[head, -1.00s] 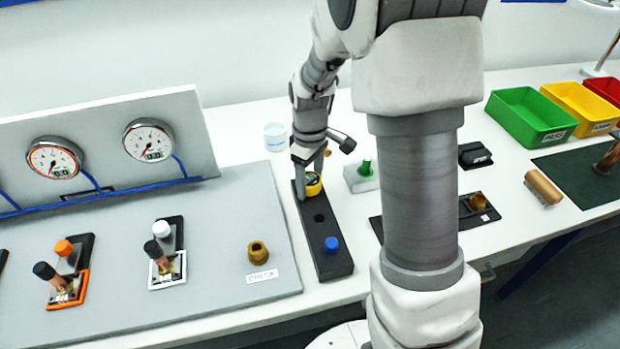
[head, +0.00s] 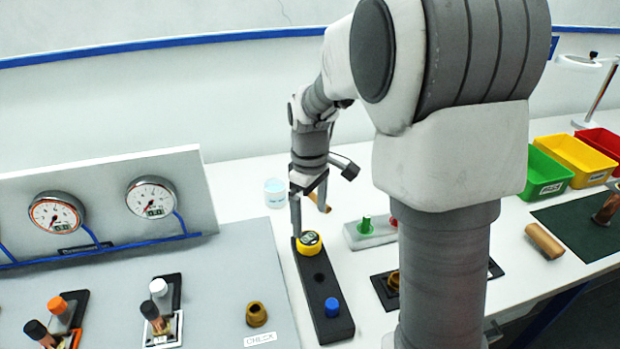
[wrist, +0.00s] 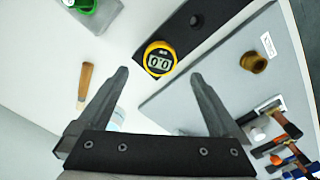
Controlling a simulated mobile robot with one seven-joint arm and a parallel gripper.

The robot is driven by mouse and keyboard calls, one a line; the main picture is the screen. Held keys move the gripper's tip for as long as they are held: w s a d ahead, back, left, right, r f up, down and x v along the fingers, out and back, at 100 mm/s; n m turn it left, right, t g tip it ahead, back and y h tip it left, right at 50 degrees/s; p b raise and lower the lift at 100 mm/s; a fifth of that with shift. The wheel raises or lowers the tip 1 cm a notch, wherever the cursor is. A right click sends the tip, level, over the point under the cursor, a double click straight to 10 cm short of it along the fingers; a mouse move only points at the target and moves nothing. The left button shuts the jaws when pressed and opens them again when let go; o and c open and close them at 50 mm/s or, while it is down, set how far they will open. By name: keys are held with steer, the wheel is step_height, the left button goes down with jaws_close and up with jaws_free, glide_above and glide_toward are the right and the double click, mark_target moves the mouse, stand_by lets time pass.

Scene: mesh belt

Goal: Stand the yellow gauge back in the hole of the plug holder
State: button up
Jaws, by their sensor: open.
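The yellow gauge (head: 309,243) with a dark face sits at the far end of the black plug holder (head: 331,324). The wrist view shows the gauge (wrist: 159,59) face up with a digital readout, at the holder's end; whether it is seated in a hole is hidden beneath it. An empty hole (head: 319,278) shows in the middle of the holder, and a blue plug (head: 332,306) stands at the near end. My gripper (head: 310,212) is above the gauge, apart from it. In the wrist view its fingers (wrist: 157,75) are spread wide with nothing between them.
A white cup (head: 275,192) stands behind. A green plug on a grey block (head: 368,228) is to the right, with coloured bins (head: 567,158) farther right.

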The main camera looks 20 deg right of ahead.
mark_target(311, 239)
step_height(311, 239, up, 9)
steer(key=shift+r+p, duration=0.2)
steer(key=shift+p, duration=0.2)
steer(key=s+r+m+t, duration=0.2)
steer(key=s+m, duration=0.2)
steer(key=s, duration=0.6)
steer(key=s+r+m+t, duration=0.2)
steer(key=s+m+t, duration=0.1)
steer(key=s, duration=0.7)
steer(key=shift+s+m+t, duration=0.15)
steer(key=shift+m+t, duration=0.15)
steer(key=shift+m, duration=0.3)
steer(key=shift+a, duration=0.1)
